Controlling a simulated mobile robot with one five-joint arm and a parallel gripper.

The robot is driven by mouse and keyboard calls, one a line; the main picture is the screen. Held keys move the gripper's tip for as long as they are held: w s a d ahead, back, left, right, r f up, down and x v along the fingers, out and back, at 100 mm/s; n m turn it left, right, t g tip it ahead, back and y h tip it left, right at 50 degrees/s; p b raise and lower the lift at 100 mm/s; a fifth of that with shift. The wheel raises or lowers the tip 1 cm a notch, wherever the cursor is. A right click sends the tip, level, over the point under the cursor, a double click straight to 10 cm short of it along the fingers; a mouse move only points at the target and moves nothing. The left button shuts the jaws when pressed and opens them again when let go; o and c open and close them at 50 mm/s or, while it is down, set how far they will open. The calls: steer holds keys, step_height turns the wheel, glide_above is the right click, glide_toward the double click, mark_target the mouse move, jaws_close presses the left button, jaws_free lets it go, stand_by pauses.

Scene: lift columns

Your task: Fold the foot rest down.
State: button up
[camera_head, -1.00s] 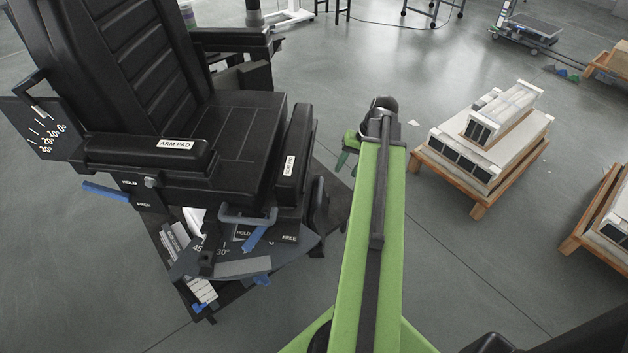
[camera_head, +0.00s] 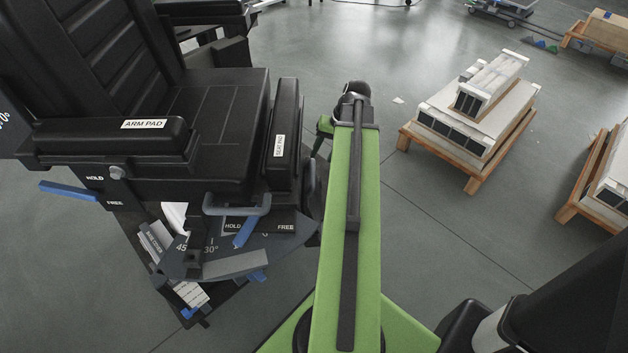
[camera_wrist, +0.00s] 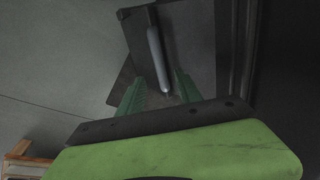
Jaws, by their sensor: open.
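A black padded chair (camera_head: 215,145) stands at the left of the head view. An upright black panel (camera_head: 285,120) with a small white label stands at the seat's front edge; I cannot tell for sure that it is the foot rest. Below it are a grey bar handle (camera_head: 237,208), a blue lever (camera_head: 246,231) by HOLD and FREE marks, and an angle scale (camera_head: 205,255). My gripper is open in the wrist view (camera_wrist: 159,76). A grey rod (camera_wrist: 158,58) on a dark plate (camera_wrist: 190,45) shows beyond and between its green fingers; contact cannot be told.
An arm pad (camera_head: 110,138) and a second blue lever (camera_head: 68,191) are on the chair's near side. A wooden pallet with white-topped blocks (camera_head: 470,160) stands to the right, with another pallet (camera_head: 600,195) at the edge.

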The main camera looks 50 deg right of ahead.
mark_target(313, 172)
steer(key=b+x, duration=0.6)
steer(key=x, duration=0.2)
steer(key=shift+f+b, duration=0.3)
steer(key=shift+f, duration=0.05)
steer(key=shift+c, duration=0.3)
jaws_close()
stand_by(0.5)
